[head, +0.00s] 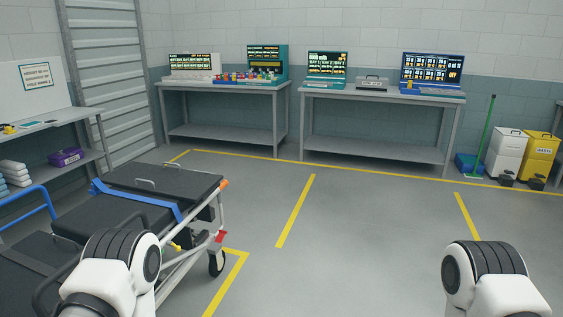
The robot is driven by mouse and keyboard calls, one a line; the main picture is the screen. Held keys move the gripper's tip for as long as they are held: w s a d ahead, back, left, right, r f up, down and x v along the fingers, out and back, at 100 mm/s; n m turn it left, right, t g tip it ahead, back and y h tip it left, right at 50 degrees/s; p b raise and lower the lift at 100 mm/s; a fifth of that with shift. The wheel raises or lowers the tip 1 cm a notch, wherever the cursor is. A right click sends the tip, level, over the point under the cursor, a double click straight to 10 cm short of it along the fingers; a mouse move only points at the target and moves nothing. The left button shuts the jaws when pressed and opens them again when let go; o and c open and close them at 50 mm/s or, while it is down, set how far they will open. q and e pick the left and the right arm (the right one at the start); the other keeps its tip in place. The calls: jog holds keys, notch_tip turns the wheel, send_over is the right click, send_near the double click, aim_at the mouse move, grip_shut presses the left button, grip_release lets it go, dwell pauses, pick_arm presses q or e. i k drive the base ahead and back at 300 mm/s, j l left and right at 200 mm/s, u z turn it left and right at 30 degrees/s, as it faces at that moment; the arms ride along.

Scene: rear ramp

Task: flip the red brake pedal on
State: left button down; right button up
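A stretcher (165,182) with a dark top, a blue strap and a pale tubular frame stands at the left. A small red part (221,236), which looks like the brake pedal, sits low at its near right corner, just above a black caster wheel (217,263). It is too small to tell which way the pedal is tipped. White links of my two arms show at the bottom left and bottom right. Neither gripper is in view. My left arm covers part of the stretcher's near side.
Yellow lines (296,210) mark the open grey floor right of the stretcher, which is clear. Two grey tables (378,148) with consoles stand along the back wall. White (505,152) and yellow (540,155) bins and a green-handled broom (486,135) are at the right. A shelf bench (72,118) is at the left.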

aim_at(219, 238)
jog(key=i, duration=3.2)
jog(key=i+u, duration=0.3)
